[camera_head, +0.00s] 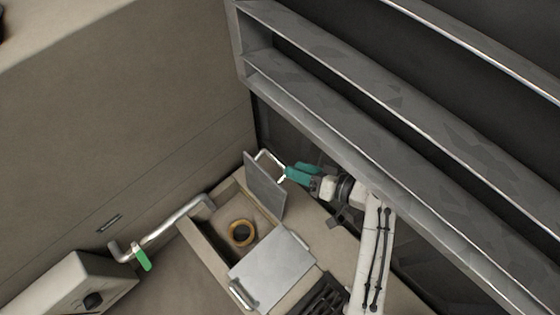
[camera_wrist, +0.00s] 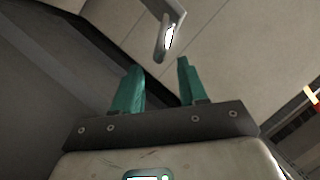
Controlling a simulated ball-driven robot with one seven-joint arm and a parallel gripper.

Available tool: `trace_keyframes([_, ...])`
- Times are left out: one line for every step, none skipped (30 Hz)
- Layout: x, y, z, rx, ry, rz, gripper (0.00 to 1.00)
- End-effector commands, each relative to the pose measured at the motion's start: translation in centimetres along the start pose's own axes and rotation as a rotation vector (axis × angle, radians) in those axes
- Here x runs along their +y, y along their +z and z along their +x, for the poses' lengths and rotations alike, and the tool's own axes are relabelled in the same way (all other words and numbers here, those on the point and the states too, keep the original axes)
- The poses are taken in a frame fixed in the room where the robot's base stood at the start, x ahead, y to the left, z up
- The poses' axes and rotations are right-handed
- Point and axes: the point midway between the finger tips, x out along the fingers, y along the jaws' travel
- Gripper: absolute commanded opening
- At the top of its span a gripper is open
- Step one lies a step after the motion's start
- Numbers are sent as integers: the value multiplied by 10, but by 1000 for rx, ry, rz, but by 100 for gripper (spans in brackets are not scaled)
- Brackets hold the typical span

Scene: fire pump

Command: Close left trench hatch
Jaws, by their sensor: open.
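One trench hatch (camera_head: 264,187) is a grey plate standing steeply upright at the edge of the trench opening. A thin bent metal handle (camera_head: 268,155) sticks out from its far side. My gripper (camera_head: 289,174) has teal fingers and is open, close to the handle on its right. In the wrist view, my open fingers (camera_wrist: 160,72) have nothing between them. A bent metal bar (camera_wrist: 168,40), which looks like that handle, lies just beyond the fingertips. A second hatch (camera_head: 272,270) lies flat over the nearer part of the trench, with its own handle (camera_head: 241,293).
A brass-coloured ring (camera_head: 241,233) sits inside the open trench. A pipe (camera_head: 172,225) with a green lever (camera_head: 142,258) runs to the left. A large grey metal beam frame (camera_head: 390,150) passes close above my arm. A dark grating (camera_head: 322,298) lies beside the flat hatch.

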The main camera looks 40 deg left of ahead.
Motion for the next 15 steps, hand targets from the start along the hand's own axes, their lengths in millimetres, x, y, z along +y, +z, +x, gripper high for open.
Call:
trace_keyframes([1,3,12,-3,-3,-3,42])
trace_keyframes([1,2,18,-2,-3,-3,42])
trace_keyframes([1,2,25,-3,-3,-4,42])
trace_keyframes([1,2,30,-3,-3,-3,42])
trace_keyframes([1,2,35,-2,-2,-3,42])
trace_keyframes([1,2,41,-2,-2,-2,42])
trace_keyframes([1,2,44,-2,-2,-2,42])
trace_keyframes([1,2,48,-1,-1,-2,42])
trace_keyframes([1,1,52,-1,-1,-2,42])
trace_keyframes([1,1,55,-1,-1,-2,42])
trace_keyframes([1,1,58,-1,-1,-2,42])
trace_keyframes([1,1,60,-1,-1,-2,42])
trace_keyframes([1,0,62,0,0,-1,42])
trace_keyframes([0,0,63,0,0,-1,42])
trace_keyframes([0,0,64,0,1,-1,42])
